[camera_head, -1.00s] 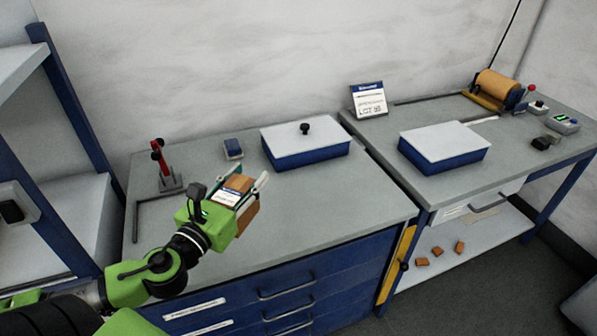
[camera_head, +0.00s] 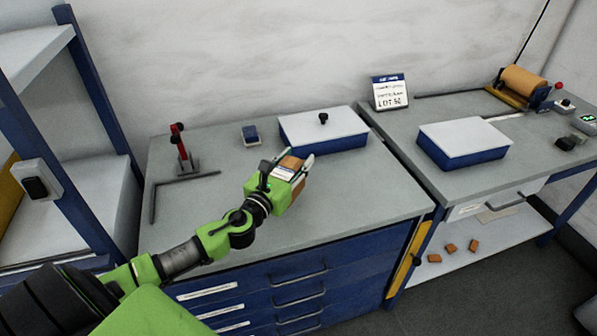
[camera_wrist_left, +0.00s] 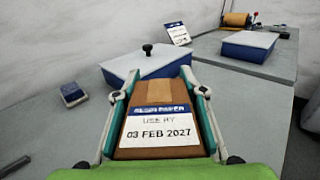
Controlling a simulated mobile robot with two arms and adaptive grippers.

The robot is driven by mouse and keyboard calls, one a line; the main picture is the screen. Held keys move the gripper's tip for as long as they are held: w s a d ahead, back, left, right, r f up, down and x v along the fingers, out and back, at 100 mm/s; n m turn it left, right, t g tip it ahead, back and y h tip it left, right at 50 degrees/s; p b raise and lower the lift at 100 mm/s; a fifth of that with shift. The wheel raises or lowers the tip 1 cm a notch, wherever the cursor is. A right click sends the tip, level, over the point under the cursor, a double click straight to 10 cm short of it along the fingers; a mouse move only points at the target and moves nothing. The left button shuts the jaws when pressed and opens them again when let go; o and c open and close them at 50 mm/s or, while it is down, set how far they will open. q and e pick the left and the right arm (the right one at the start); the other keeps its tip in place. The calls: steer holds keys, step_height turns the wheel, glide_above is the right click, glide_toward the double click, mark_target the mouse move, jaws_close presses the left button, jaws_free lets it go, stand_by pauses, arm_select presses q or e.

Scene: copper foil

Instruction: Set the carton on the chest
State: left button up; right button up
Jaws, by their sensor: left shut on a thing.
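The carton is a brown box with a white and blue label reading "USE BY 03 FEB 2027". It shows in the head view (camera_head: 298,192) and the left wrist view (camera_wrist_left: 162,94). My left gripper (camera_head: 288,164) is shut on it, with a finger along each side in the left wrist view (camera_wrist_left: 160,76). The chest (camera_head: 330,208) has a grey top and blue drawers. The carton is over the middle of its top, in front of the lidded box. The carton's underside is hidden, so I cannot tell whether it touches the top. My right gripper is not in view.
On the chest stand a blue box with white lid (camera_head: 325,128), a small blue block (camera_head: 251,134), a red-handled stand (camera_head: 183,152) and a flat dark angle bar (camera_head: 153,200). The right bench (camera_head: 425,187) carries another lidded box (camera_head: 463,144), a sign (camera_head: 390,92) and a copper roll (camera_head: 524,82).

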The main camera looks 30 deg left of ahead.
arm_select(q)
steer(key=shift+w+f, duration=0.45)
steer(key=shift+f, duration=0.05)
step_height(320, 180, down, 4)
steer(key=shift+w+r+b, duration=0.15)
steer(key=shift+r+b, duration=0.1)
steer(key=shift+b, duration=0.4)
steer(key=o, duration=1.3)
steer(key=shift+o, duration=0.2)
